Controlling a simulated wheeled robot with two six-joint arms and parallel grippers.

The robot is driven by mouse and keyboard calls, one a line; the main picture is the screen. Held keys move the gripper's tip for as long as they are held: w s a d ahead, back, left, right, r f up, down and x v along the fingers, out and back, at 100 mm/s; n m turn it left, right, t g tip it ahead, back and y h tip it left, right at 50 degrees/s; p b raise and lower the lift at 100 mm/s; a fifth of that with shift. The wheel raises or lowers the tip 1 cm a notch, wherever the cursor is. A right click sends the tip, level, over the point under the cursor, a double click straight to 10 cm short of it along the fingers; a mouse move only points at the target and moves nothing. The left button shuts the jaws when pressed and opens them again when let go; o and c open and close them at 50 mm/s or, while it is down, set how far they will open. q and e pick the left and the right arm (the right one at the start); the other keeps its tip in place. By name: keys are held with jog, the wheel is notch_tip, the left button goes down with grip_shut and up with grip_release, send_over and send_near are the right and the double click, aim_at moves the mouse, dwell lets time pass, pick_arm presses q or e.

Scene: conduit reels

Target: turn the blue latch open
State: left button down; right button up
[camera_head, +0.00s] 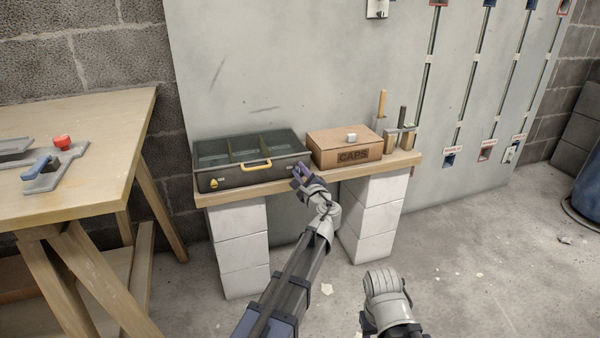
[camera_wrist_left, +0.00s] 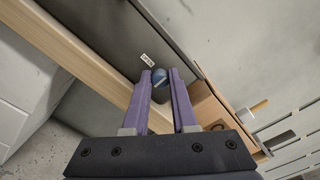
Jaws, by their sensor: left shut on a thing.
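The dark grey toolbox (camera_head: 240,180) with open compartments sits on the wooden plank shelf, its front towards me. A yellow latch (camera_head: 213,184) is at the left of its front and a yellow handle (camera_head: 255,165) is in the middle. My left gripper (camera_head: 297,174) is at the right end of that front. In the left wrist view its purple fingers (camera_wrist_left: 159,76) are shut on the round blue latch (camera_wrist_left: 158,74), beside a small white label (camera_wrist_left: 147,60). In the head view the gripper largely hides this latch. My right gripper is out of view; only part of that arm shows.
A cardboard box marked CAPS (camera_head: 345,148) stands close to the right of the toolbox, with a wooden rack (camera_head: 399,136) beyond it. The plank shelf (camera_head: 330,174) rests on white blocks. A wooden workbench (camera_head: 75,195) stands at left. The floor at right is mostly clear.

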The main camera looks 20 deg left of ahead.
pick_arm(q)
jog(key=n, duration=0.4)
jog(key=shift+n, duration=0.4)
jog(key=n, duration=0.4)
jog(key=shift+n, duration=0.3)
jog(key=n, duration=0.4)
jog(key=shift+n, duration=2.4)
jog(key=c, duration=0.7)
grip_release()
